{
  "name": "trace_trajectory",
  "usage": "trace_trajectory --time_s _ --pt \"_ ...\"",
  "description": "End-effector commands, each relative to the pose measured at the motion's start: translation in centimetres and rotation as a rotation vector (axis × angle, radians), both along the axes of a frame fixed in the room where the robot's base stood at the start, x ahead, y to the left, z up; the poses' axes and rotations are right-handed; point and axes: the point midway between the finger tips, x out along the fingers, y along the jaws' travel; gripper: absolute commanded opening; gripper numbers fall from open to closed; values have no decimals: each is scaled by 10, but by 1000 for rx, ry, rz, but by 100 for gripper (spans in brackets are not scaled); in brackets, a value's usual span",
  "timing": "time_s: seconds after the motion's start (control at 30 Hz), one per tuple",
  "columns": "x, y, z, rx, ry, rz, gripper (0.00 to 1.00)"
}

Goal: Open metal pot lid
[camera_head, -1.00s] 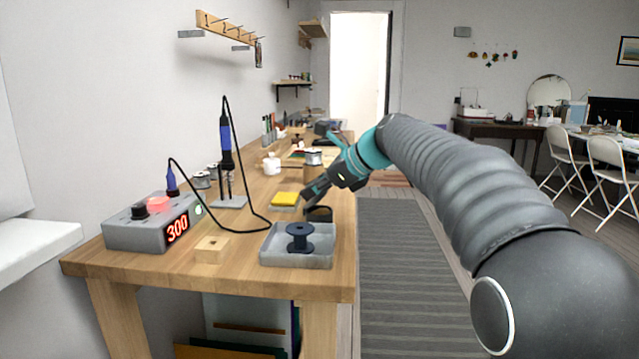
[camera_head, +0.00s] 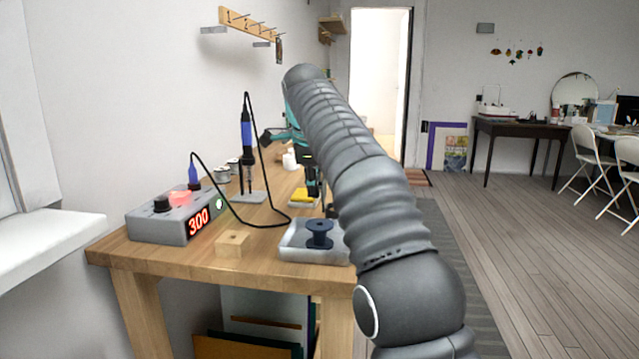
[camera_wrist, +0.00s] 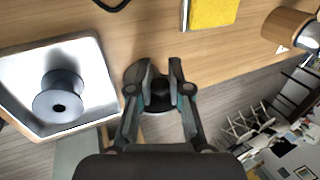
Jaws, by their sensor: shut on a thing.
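The dark round metal pot (camera_wrist: 133,74) stands near the table's edge in the wrist view. Its lid's dark knob (camera_wrist: 159,88) appears between my fingers. My gripper (camera_wrist: 161,68) is closed on this part, one finger on each side, seen from above. The fingers cover much of the lid, so I cannot tell whether it sits on the pot or is raised. In the head view my gripper (camera_head: 313,188) points down past the yellow sponge, partly behind my arm. The pot is mostly hidden there.
A grey tray (camera_wrist: 106,98) with a dark spool (camera_wrist: 58,97) lies left of the pot. A yellow sponge (camera_wrist: 212,11) and a wooden cylinder (camera_wrist: 284,26) are beyond it. The soldering station (camera_head: 172,216), its cable and iron stand (camera_head: 250,197) occupy the table's left.

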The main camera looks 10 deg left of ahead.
Motion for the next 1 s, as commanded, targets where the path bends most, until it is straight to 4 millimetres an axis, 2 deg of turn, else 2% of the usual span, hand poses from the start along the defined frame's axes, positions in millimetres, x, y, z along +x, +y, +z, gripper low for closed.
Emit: trace_trajectory --time_s 0.3,0.87,0.9,0.97,1.0 --pt "0 7 -4 -119 5 2 0" --pt "0 7 -5 -144 8 2 0" --pt "0 7 -5 -144 8 2 28" --pt "0 7 -5 -144 8 2 43" --pt "0 7 -5 -144 8 2 44"
